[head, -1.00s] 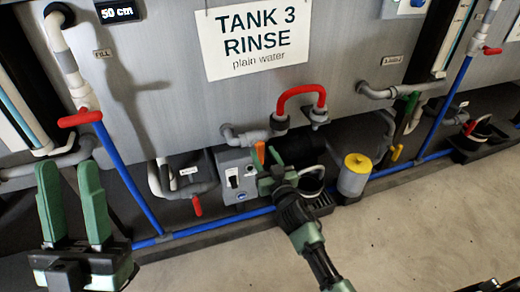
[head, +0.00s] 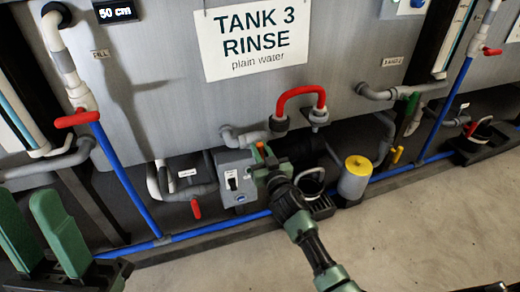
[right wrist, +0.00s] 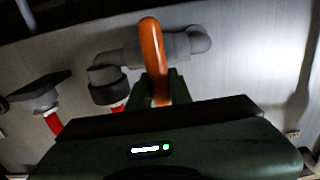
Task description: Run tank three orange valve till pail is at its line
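The orange valve handle (head: 260,147) sits on the pipe below the TANK 3 RINSE sign (head: 258,40). It also shows in the right wrist view (right wrist: 152,55), rising between my fingers. My right gripper (head: 266,162) is at the handle, with its fingers close on both sides, and looks shut on it. A dark pail (head: 311,187) with a pale hoop stands just right of my right gripper, partly hidden by it. Its line and water level cannot be made out. My left gripper (head: 42,236) is open and empty at the lower left.
A grey control box (head: 236,180) stands left of the valve. A yellow-topped canister (head: 355,175) stands right of the pail. A red looped pipe (head: 300,98) is above. Blue pipes (head: 125,185) run along the tanks. Another pail (head: 482,130) is far right. The floor (head: 420,225) in front is clear.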

